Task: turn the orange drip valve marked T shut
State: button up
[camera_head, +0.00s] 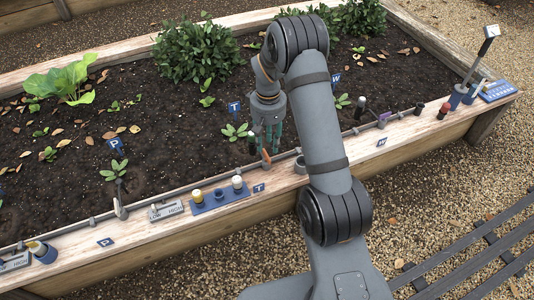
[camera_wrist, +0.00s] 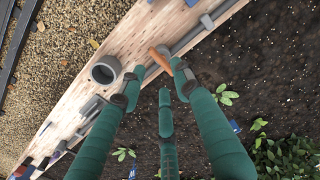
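The orange valve lever (camera_head: 265,158) stands on the grey drip pipe along the bed's near plank, close to a blue T tag (camera_head: 258,188). In the wrist view the orange lever (camera_wrist: 160,58) lies between and just beyond my fingertips. My gripper (camera_head: 266,148) points down over the lever, with green fingers. In the wrist view my gripper (camera_wrist: 160,75) has its fingers spread, with a gap between the left and right tips. The right tip is very near the lever; I cannot tell whether it touches.
A grey cup (camera_wrist: 105,69) stands on the plank beside the lever, close to my left finger. A blue block with several knobs (camera_head: 219,195) sits left of it. A blue T sign (camera_head: 234,107) and a seedling stand in the soil behind. Free gravel lies in front.

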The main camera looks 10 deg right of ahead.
aim_at(267, 157)
jog(key=shift+f+b, duration=0.55)
jog(key=shift+f, duration=1.85)
jog(key=c, duration=0.7)
grip_shut()
